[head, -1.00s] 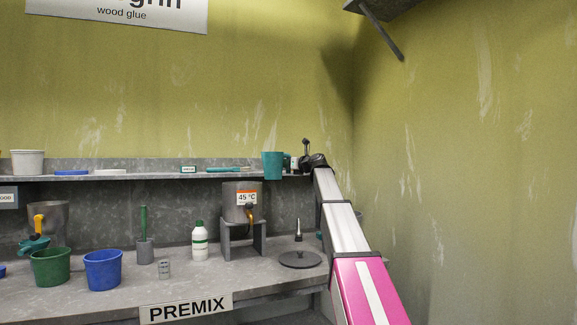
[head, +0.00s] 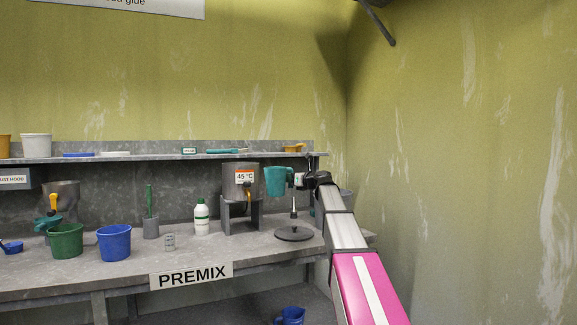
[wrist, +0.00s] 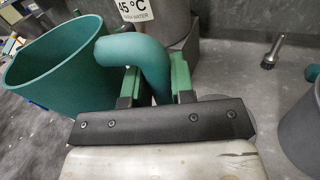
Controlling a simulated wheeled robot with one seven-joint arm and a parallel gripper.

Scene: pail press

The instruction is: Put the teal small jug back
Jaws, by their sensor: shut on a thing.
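The inside bottom of the jug is hidden.
The shelf (head: 140,157) holds a white tub (head: 36,146), lids and a small green-lettered label (head: 189,150). The 45 °C pot (head: 238,182) stands close left of the jug. A round dark lid (head: 293,234) lies below on the bench (head: 195,250).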

